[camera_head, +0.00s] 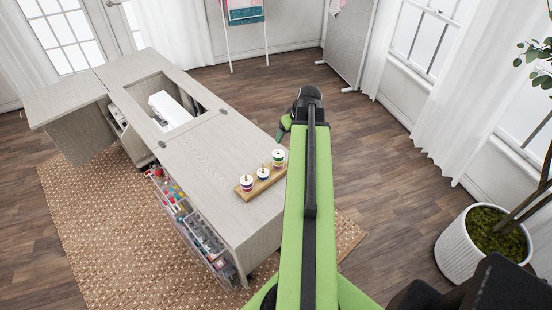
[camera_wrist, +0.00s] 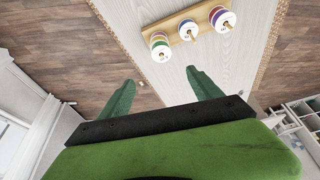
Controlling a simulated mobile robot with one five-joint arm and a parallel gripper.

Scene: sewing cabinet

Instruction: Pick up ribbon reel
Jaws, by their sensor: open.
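Three ribbon reels stand on a wooden board (camera_head: 248,193) near the right end of the cabinet top (camera_head: 205,150). In the head view they are a left reel (camera_head: 246,183), a middle reel (camera_head: 263,173) and a right reel (camera_head: 279,158), white-ended with coloured bands. In the wrist view the reels show as one at the left (camera_wrist: 160,47), one in the middle (camera_wrist: 188,29) and one at the right (camera_wrist: 222,19). My gripper (camera_wrist: 163,88) is open and empty, its green fingers apart and short of the reels. In the head view my arm hides most of the gripper.
A white sewing machine (camera_head: 170,108) sits in the cabinet's opening. Open shelves (camera_head: 195,225) with coloured supplies line the cabinet front. A potted plant (camera_head: 470,245) stands at the right. The wooden floor (camera_head: 385,150) right of the cabinet is clear.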

